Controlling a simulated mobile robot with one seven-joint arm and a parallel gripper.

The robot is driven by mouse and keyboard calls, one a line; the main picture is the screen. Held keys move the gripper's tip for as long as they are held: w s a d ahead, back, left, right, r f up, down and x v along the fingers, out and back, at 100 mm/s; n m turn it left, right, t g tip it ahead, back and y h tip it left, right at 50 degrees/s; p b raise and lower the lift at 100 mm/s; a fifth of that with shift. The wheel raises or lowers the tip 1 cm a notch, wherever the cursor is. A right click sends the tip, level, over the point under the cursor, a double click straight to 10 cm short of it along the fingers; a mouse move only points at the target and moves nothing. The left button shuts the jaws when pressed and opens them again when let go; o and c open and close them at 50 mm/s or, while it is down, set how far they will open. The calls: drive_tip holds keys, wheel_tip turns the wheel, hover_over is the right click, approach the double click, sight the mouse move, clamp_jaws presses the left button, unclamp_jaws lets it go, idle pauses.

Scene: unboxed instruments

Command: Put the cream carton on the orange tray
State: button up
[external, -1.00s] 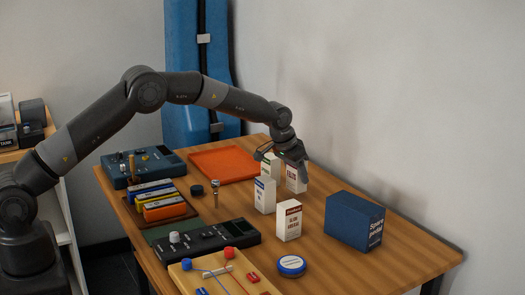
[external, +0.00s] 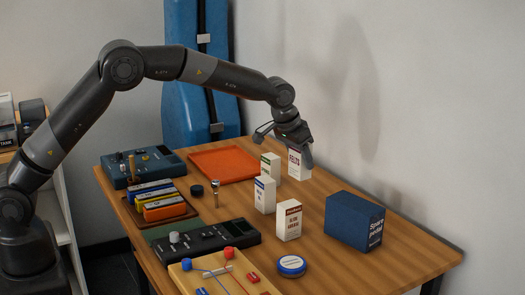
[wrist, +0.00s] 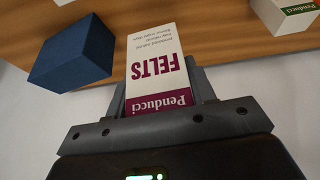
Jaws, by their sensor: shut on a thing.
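My gripper (external: 298,153) is shut on a cream-white carton (external: 298,168) at the far right of the table. In the wrist view the carton (wrist: 156,62) stands between my two fingers (wrist: 162,90), with purple "FELTS" lettering and a purple "Penducci" band. Its base looks at or slightly above the tabletop; I cannot tell exactly. The orange tray (external: 224,164) lies flat and empty at the back, left of my gripper. Other pale cartons stand nearby: one with a green label (external: 271,167), one with a blue label (external: 265,194) and one with a dark red label (external: 288,220).
A dark blue box (external: 354,220) stands at the right. A round blue-lidded tin (external: 291,265), a black device (external: 206,239), a small metal-topped post (external: 215,193) and a black puck (external: 197,191) are on the table. The wall rises close behind the right edge.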

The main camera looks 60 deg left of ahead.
wheel_tip(320, 180, up, 4)
drive_tip(key=shift+r, duration=0.1)
drive_tip(key=s+a, duration=0.3)
drive_tip(key=a, duration=1)
hover_over(218, 170)
wheel_tip(218, 170, down, 12)
drive_tip(key=shift+m, duration=0.4)
drive_tip(key=shift+s+d+f, duration=0.1)
drive_tip(key=shift+d+f, duration=0.05)
drive_tip(key=shift+f, duration=2)
drive_tip(key=shift+f, duration=0.1)
drive_tip(key=o, duration=1)
